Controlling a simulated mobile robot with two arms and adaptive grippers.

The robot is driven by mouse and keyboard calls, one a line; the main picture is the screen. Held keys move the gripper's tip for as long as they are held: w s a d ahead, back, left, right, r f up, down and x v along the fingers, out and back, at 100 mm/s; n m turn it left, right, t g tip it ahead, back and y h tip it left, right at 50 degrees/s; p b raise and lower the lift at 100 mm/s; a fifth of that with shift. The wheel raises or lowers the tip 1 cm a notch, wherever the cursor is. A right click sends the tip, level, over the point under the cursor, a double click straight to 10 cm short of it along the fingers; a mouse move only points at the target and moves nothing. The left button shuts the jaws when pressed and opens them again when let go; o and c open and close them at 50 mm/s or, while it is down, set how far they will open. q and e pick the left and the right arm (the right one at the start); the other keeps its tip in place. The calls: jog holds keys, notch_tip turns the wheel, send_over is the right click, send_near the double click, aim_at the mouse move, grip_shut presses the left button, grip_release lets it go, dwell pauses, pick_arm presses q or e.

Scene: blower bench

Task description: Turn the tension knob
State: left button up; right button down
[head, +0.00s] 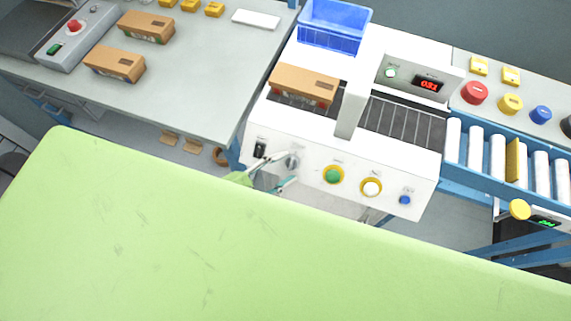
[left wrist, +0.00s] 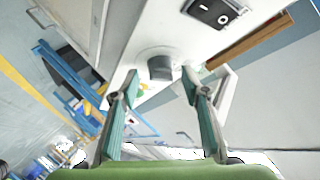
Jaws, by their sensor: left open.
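The tension knob, a small grey knob (head: 292,162), sits on the white front panel of the machine (head: 312,205), right of a black rocker switch (head: 260,149). My left gripper (head: 288,169) is open at the panel, its fingers pointing at the knob. In the left wrist view the knob (left wrist: 160,68) stands just beyond and between the spread fingertips of the gripper (left wrist: 160,76), with a gap on each side. I cannot tell how far the tips are from the panel. The rocker switch (left wrist: 214,10) shows above right there.
On the same panel sit a green button (head: 333,175), a white button (head: 371,188) and a small blue knob (head: 405,200). A brown box (head: 304,86) lies on the machine's conveyor, and a blue bin (head: 334,27) stands behind. A roller conveyor (head: 497,156) adjoins at right.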

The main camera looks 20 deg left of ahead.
pick_arm(q)
jog(key=shift+w+d+f, duration=0.2)
jog(key=shift+w+d, duration=0.15)
jog(key=shift+w, duration=0.2)
jog(key=c, duration=1.1)
jog(key=shift+s+f+n, duration=0.15)
jog(key=shift+n, duration=0.25)
jog(key=n+t, duration=0.1)
jog(key=n+t+y+b, duration=0.1)
jog(key=n, duration=0.1)
jog(key=shift+s+d+f+y, duration=0.1)
jog(key=shift+d+f+y, duration=0.1)
jog(key=shift+y, duration=0.1)
jog(key=n+y, duration=0.1)
jog(key=n, duration=0.1)
jog(key=n+t+y, duration=0.1)
jog(key=n+y, duration=0.1)
jog(key=n+t+y, duration=0.1)
jog(key=n, duration=0.2)
jog(key=shift+d, duration=0.3)
jog(key=shift+n+y, duration=0.3)
